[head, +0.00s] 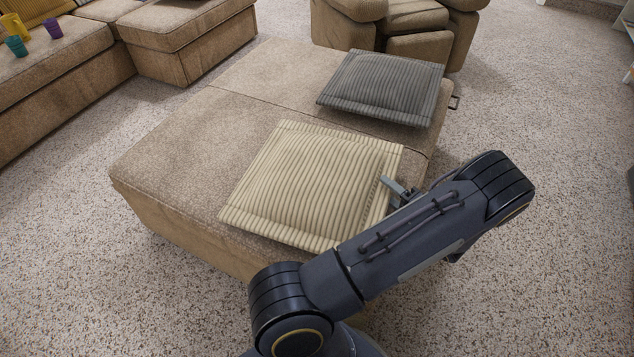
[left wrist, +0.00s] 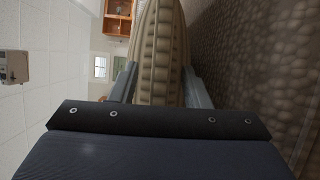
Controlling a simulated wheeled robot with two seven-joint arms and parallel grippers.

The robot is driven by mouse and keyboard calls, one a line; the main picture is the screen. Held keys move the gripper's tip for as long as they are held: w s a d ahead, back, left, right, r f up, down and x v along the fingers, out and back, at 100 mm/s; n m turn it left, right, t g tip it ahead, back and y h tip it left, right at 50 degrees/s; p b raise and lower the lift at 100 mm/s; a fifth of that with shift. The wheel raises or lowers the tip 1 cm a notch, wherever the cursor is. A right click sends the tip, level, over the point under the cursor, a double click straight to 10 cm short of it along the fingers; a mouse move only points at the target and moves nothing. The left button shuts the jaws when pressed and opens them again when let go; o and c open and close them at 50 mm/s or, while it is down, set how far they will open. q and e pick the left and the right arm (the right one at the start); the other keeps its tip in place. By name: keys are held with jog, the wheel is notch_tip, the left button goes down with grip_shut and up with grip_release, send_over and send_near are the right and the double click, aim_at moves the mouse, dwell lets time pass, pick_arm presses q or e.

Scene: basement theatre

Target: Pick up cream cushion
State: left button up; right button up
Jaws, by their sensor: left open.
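The cream cushion (head: 315,185) is ribbed and square and lies flat on the brown ottoman (head: 155,170), near its front right edge. My left gripper (head: 391,186) is at the cushion's right edge, partly hidden behind my own arm in the head view. In the left wrist view the cushion's edge (left wrist: 160,55) stands between the two open fingers of my left gripper (left wrist: 160,85). Whether the fingers touch the cushion I cannot tell. My right gripper is not in view.
A grey ribbed cushion (head: 385,87) lies on the ottoman behind the cream one. A brown armchair (head: 400,25) stands at the back. A sofa (head: 65,70) at the left holds several coloured cups (head: 17,45). Speckled carpet (head: 540,260) is clear at the right.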

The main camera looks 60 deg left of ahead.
pick_arm(q)
grip_shut()
dwell(0.5)
